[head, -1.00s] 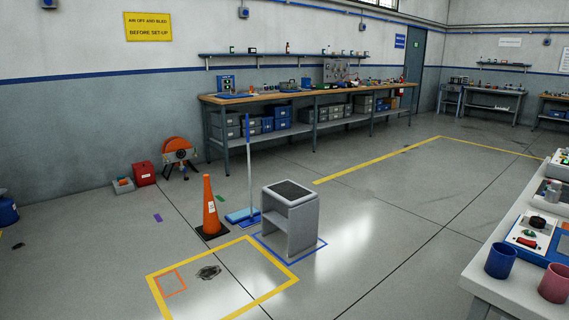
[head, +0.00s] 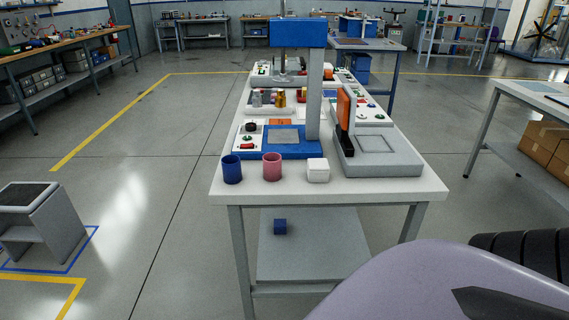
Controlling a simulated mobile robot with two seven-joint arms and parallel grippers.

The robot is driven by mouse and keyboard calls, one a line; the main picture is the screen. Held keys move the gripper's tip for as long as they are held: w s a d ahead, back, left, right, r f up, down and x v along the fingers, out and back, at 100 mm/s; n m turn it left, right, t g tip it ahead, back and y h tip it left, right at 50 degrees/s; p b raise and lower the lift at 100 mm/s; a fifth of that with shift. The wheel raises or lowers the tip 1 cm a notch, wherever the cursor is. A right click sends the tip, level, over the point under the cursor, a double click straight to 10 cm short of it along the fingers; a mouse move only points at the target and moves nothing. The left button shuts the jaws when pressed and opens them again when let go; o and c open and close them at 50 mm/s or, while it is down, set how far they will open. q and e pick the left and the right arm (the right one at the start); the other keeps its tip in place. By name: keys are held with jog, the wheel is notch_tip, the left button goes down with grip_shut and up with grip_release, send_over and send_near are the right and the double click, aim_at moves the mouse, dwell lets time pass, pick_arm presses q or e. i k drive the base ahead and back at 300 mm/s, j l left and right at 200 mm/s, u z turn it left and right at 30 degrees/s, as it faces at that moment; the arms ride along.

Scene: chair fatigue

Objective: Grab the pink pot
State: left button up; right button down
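The pink pot (head: 272,168) stands upright near the front edge of the white table (head: 410,187) in the head view. A dark blue pot (head: 232,170) stands just to its left, and a small white box (head: 318,170) to its right, each a little apart from it. Part of my own arm shows large at the bottom right, well away from the pot. Neither gripper's fingers can be made out in the head view.
A blue and grey press (head: 298,40) and a grey fixture (head: 382,160) stand behind the pots. A blue block (head: 280,227) lies on the lower shelf. A grey stool (head: 42,225) stands at left, with clear floor between it and the table.

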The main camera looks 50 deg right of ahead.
aim_at(272, 167)
jog(key=z, duration=1.4)
